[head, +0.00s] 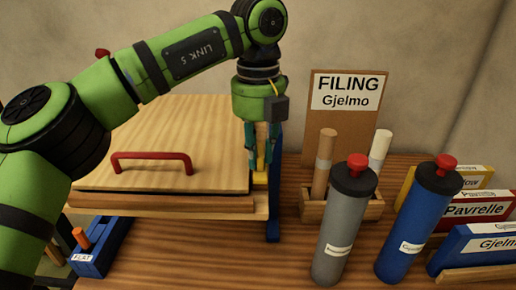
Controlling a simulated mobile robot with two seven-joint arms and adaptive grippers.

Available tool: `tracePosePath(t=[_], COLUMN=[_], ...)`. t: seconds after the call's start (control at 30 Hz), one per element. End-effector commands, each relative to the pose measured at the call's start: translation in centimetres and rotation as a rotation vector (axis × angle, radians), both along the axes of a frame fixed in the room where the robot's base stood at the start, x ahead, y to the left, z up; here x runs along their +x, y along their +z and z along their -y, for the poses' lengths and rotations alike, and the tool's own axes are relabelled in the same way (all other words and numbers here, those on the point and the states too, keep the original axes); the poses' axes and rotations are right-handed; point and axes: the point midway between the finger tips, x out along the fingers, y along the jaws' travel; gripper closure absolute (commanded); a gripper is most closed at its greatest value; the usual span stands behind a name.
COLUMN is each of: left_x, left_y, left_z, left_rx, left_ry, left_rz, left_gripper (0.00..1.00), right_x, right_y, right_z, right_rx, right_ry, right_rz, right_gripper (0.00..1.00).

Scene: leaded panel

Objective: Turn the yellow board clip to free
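The yellow board clip (260,178) shows as a small yellow piece at the right edge of the wooden board (180,125), beside a blue upright. My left gripper (260,172) points down over it from above. Its two teal fingers are apart, one on each side of the yellow piece. I cannot tell whether they touch or grip it. The fingers hide much of the clip, so its turn is unclear. The board has a red handle (150,158) on top. My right gripper is not in view.
A gray canister (343,230) and a blue canister (415,225) stand at right. Behind them is a wooden holder (370,207) with rolls and a FILING sign (348,115). Labeled boxes (475,210) stand far right. A blue block (100,250) sits front left.

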Motion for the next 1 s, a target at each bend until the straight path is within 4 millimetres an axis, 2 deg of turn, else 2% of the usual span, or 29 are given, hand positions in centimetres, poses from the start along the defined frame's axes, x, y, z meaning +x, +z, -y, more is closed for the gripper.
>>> tracePosePath(t=[0.33, 0.47, 0.9, 1.0], left_x=[0.0, 0.1, 0.0, 0.0], left_y=[0.0, 0.8, 8.8, 9.3], left_z=[0.0, 0.0, 0.1, 0.0], left_rx=[-0.001, -0.001, 0.0, 0.01], left_ry=[-0.001, 0.0, 0.002, 0.002], left_rz=[0.001, 0.003, 0.005, -0.009], left_gripper=[0.56, 0.56, 0.56, 0.56], right_x=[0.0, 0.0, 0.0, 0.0], right_y=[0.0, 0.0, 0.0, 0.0], right_z=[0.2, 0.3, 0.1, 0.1], right_rx=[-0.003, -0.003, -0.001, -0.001], right_ry=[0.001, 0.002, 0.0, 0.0], right_rz=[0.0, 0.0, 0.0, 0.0], right_gripper=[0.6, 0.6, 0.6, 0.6])
